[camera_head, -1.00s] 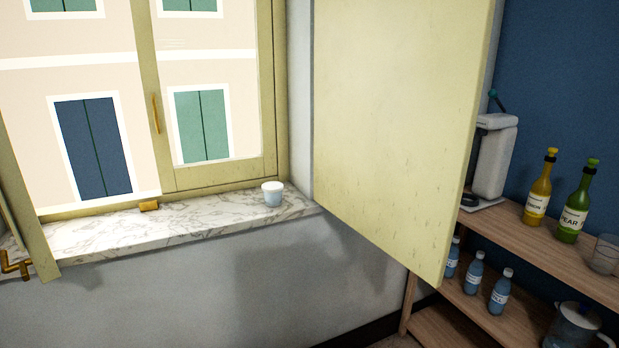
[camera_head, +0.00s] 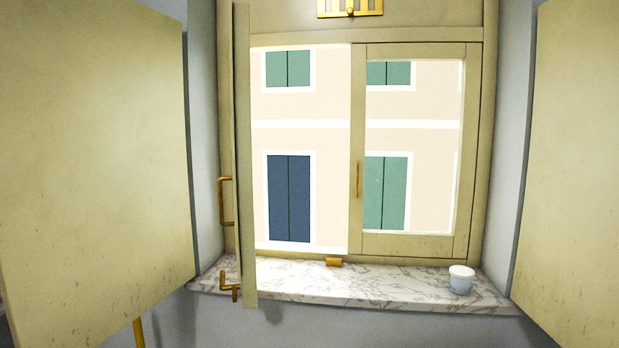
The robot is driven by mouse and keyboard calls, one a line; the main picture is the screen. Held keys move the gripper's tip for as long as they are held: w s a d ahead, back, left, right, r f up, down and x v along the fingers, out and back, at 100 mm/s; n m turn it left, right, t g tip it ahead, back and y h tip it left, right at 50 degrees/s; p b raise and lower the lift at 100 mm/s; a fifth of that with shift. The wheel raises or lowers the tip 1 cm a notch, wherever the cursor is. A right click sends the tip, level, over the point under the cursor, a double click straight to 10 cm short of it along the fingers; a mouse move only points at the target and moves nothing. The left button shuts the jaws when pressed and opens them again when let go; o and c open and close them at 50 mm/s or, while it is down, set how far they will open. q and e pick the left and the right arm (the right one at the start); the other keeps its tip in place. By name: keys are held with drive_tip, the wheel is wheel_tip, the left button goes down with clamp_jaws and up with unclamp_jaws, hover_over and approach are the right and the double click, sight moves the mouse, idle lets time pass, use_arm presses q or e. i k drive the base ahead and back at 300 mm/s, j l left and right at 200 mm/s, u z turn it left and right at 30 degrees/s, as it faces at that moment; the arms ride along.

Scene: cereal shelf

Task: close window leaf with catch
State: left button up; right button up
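The left window leaf (camera_head: 246,200) stands swung open into the room, seen nearly edge-on at the left of the window opening. A brass handle (camera_head: 226,202) shows on its left side. A brass catch or stay (camera_head: 231,286) sits low by the leaf's bottom, over the left end of the sill. The right window leaf (camera_head: 414,242) is in the frame and looks shut, with a slim brass handle (camera_head: 357,180). A small brass block (camera_head: 334,262) sits at the bottom of the frame near the middle. Neither of my grippers is in view.
A white-lidded cup (camera_head: 460,280) stands at the right of the marble sill (camera_head: 385,286). Large cream shutters stand open at left (camera_head: 95,150) and right (camera_head: 580,160). A brass grille (camera_head: 350,8) is above the window. The sill's middle is mostly clear.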

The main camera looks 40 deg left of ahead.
sight(239, 13)
drive_tip(key=j+u, duration=0.2)
drive_tip(key=u, duration=0.25)
drive_tip(key=j+u, duration=0.2)
drive_tip(key=u, duration=0.3)
drive_tip(key=j+u, duration=0.15)
drive_tip(key=u, duration=2.5)
